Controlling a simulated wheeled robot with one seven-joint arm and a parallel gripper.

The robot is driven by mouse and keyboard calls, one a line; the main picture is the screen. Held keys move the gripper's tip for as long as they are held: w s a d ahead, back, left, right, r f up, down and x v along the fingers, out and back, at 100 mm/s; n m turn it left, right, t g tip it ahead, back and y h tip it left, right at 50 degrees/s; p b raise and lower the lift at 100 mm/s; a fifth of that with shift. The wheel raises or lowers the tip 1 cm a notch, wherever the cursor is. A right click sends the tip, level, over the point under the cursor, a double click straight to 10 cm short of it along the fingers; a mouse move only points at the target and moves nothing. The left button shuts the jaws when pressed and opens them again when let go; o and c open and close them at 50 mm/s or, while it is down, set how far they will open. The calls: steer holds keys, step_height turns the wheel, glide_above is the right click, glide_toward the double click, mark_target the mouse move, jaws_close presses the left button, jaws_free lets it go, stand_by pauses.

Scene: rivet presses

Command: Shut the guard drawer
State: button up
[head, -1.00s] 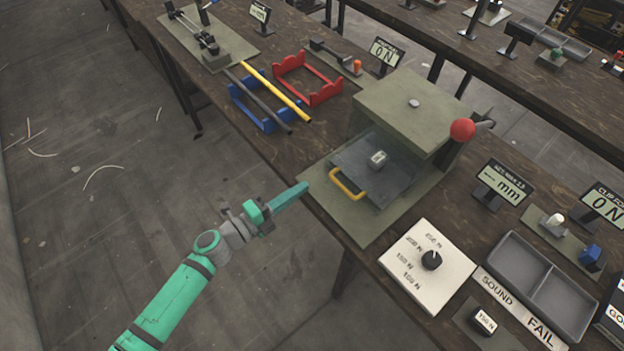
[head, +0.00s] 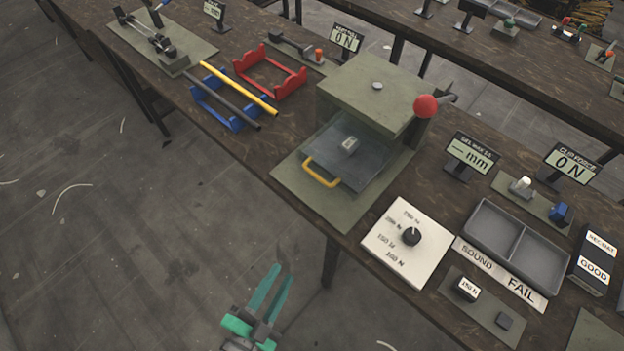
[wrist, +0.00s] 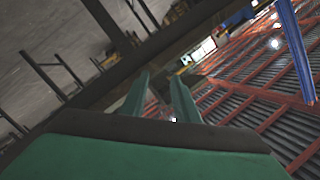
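The guard drawer (head: 357,163) is a dark flat tray with a yellow handle (head: 321,172) at its front. It sticks out from under the olive-green press housing (head: 345,95), so it stands open. A small light block with a label (head: 348,145) lies on it. My gripper (head: 276,275) is low in the head view, in front of the bench edge and apart from the handle. Its two green fingers are parted with nothing between them. They also show in the wrist view (wrist: 160,95), parted and empty; the drawer is not clear there.
A white dial plate (head: 408,242), a grey two-part bin (head: 516,246) and display stands are to the right. Red (head: 270,75) and blue (head: 225,112) cradles lie to the left. The floor before the bench is clear.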

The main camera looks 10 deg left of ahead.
steer(key=s+d+r+n+y, duration=0.3)
steer(key=s+d+n+y, duration=0.2)
steer(key=d+n, duration=0.5)
steer(key=shift+s+d+r+n+g, duration=0.15)
steer(key=shift+s+d+n+g, duration=0.15)
steer(key=shift+s+n, duration=0.75)
